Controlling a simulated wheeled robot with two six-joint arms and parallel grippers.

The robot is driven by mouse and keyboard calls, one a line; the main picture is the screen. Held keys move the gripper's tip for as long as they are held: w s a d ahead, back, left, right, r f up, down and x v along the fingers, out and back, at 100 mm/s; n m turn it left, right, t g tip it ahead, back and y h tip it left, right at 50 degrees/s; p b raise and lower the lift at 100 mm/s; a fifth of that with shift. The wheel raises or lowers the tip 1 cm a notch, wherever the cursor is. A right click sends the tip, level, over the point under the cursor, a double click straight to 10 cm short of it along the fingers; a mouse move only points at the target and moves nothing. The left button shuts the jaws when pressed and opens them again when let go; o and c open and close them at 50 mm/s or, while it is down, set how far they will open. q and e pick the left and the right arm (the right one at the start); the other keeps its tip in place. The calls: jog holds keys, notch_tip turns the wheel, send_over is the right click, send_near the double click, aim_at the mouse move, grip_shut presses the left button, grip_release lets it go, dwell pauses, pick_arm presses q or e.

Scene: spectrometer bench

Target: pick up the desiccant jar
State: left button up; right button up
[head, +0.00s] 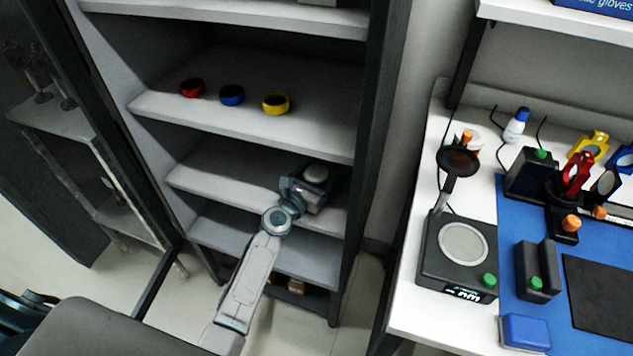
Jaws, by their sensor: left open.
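A pale, round-topped jar (316,173), which looks like the desiccant jar, stands on a middle shelf of the open cabinet, toward its right side. My left gripper (313,187) reaches in over this shelf from below and is open. Its dark jaws are around or right beside the jar and hide its lower part. I cannot tell whether they touch it. My right gripper is not in view.
The shelf above (240,115) holds a red ring (193,88), a blue ring (232,95) and a yellow ring (275,104). The cabinet's right side wall (374,130) is close to my gripper. At right, a white bench (412,312) carries optics and a black instrument (445,272).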

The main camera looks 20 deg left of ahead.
pick_arm(q)
jog(key=shift+w+d, duration=0.1)
jog(key=shift+w, duration=0.15)
jog(key=shift+s, duration=0.1)
jog(key=c, duration=1)
jog(key=shift+c, duration=0.6)
jog(key=shift+r, duration=0.2)
